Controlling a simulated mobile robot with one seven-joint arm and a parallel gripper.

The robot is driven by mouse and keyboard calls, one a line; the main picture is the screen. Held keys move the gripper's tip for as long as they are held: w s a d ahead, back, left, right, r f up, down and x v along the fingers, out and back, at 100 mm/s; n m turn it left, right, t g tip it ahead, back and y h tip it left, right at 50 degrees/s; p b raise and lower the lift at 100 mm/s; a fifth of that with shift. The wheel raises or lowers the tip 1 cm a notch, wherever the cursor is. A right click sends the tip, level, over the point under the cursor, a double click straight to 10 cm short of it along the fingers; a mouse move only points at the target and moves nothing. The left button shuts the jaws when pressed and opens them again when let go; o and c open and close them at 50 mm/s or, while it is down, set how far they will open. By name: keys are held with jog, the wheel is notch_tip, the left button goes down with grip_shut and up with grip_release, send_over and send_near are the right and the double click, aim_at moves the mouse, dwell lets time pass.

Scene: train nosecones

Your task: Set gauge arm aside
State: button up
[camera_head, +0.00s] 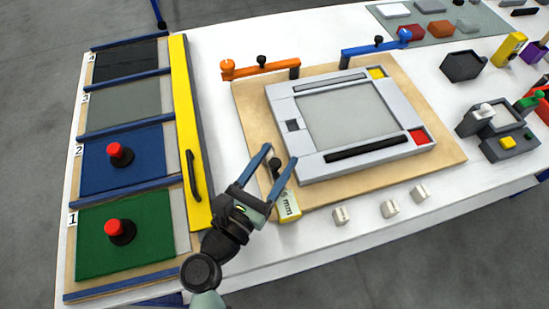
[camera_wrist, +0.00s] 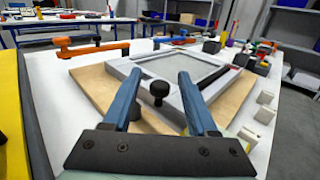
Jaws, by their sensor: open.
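The gauge arm (camera_head: 290,206) shows in the head view as a pale bar with a yellow end and a label reading "mm"; the digit is partly unclear. It lies at the front left corner of the wooden board (camera_head: 245,115). Its black knob (camera_head: 275,164) stands up near my gripper (camera_head: 281,153). My gripper is open, with one blue finger on each side of the knob in the picture. In the wrist view the knob (camera_wrist: 158,90) appears between the two fingers, without visible contact. My fingers and wrist hide part of the bar.
A grey frame (camera_head: 290,150) lies on the board. An orange arm (camera_head: 262,68) and a blue arm (camera_head: 370,47) lie behind it. Several white blocks (camera_head: 390,208) stand in front. A panel rack with a yellow bar (camera_head: 190,135) is at left. White table is bare between rack and board.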

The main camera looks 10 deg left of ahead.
jog(key=b+v, duration=0.2)
jog(key=v, duration=1)
jog(key=shift+s+a+b, duration=0.15)
jog(key=shift+s+b, duration=0.2)
jog(key=shift+b, duration=0.05)
